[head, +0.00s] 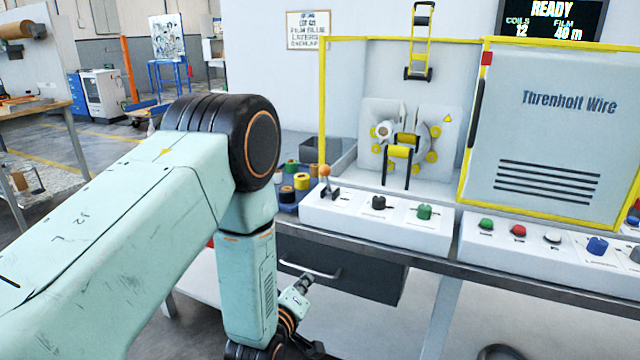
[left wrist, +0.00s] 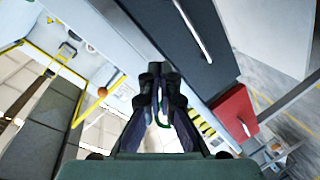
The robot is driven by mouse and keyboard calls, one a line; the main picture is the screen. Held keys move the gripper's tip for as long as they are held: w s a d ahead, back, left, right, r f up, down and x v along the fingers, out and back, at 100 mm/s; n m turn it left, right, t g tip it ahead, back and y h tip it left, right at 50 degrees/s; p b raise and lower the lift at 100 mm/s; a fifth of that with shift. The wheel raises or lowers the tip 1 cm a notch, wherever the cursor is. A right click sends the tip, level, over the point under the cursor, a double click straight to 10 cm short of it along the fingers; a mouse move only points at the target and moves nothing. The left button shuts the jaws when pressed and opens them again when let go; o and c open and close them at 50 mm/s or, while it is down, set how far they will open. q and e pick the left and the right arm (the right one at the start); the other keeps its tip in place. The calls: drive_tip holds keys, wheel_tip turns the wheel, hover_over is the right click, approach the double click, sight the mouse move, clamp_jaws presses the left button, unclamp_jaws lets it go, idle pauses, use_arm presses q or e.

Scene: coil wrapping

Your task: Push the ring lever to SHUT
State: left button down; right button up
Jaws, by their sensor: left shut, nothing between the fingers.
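The lever with an orange ball knob (head: 325,171) stands at the left end of the white control panel (head: 345,218), below the yellow-framed machine opening. Its marking is too small to read. The orange knob also shows in the left wrist view (left wrist: 102,92), left of my fingers and apart from them. My left gripper (left wrist: 159,76) is shut and empty, pointing toward the dark drawer front below the bench top. In the head view my left arm hangs in front of the bench, and its gripper is mostly hidden low down. My right gripper is not in view.
A black knob (head: 378,202) and a green knob (head: 424,212) sit right of the lever. Tape rolls (head: 301,181) stand just left of it. A yellow-framed cover (head: 556,135) stands at right. The drawer (head: 345,270) is under the bench edge.

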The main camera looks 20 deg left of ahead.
sight(323, 175)
use_arm(q)
wheel_tip(323, 175, up, 11)
drive_tip(key=w+a+n+t+y, duration=0.1)
drive_tip(key=w+n+t, duration=0.1)
drive_tip(key=n+t, duration=0.3)
drive_tip(key=n, duration=0.3)
drive_tip(key=shift+w+r+n+t, duration=0.15)
drive_tip(key=shift+w+n+t, duration=0.25)
drive_tip(key=b+x, duration=0.2)
drive_tip(key=x, duration=1.2)
drive_tip(key=shift+s+a+r, duration=0.1)
drive_tip(key=shift+a, duration=0.05)
